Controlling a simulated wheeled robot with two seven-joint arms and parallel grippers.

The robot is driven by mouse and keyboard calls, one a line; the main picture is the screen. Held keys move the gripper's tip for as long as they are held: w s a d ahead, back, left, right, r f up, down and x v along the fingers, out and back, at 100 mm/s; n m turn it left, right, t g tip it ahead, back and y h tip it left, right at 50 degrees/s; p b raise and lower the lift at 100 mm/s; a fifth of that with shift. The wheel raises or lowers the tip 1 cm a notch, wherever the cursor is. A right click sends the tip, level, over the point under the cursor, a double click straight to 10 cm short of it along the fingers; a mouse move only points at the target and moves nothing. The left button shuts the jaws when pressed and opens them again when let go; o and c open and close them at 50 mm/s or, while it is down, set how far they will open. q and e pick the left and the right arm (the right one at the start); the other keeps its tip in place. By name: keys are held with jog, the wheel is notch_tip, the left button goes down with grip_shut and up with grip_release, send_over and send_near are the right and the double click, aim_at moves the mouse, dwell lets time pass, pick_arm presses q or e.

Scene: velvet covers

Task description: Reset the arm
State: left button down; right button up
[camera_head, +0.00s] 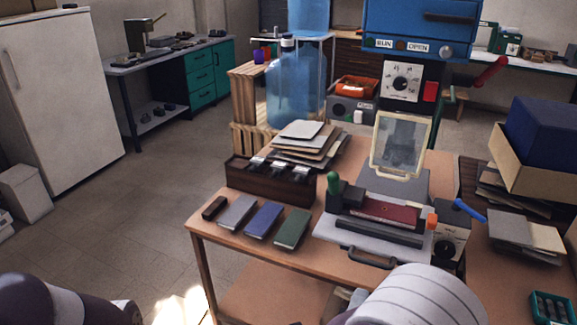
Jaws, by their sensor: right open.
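My right arm (425,297) comes in at the bottom edge as a white, ringed link in front of the wooden table (215,218). My right gripper (357,298) shows only in small part at the bottom edge, left of this link; it is open, and I see nothing held in it. My left arm (55,300) is at the bottom left corner, over the floor and away from the table. The left gripper is out of the picture.
A press with a maroon book (386,212) stands on the table. Grey, blue (263,220) and green covers lie left of it, with a dark box (268,180) and stacked sheets behind. A navy box (540,135) is at right.

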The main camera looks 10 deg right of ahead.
jog(key=s+a+f+n+g+y+p, duration=0.35)
jog(key=a+f+n+g+y, duration=0.25)
jog(key=a+n+y, duration=0.7)
jog(key=s+d+r+n+g+h+p, duration=0.45)
jog(key=r+n+g, duration=0.2)
jog(key=n, duration=0.45)
jog(key=w+d+r+p, duration=0.1)
jog(key=d+r+p, duration=0.2)
jog(key=d+r, duration=0.4)
jog(key=shift+d, duration=0.25)
jog(key=shift+t+h, duration=0.25)
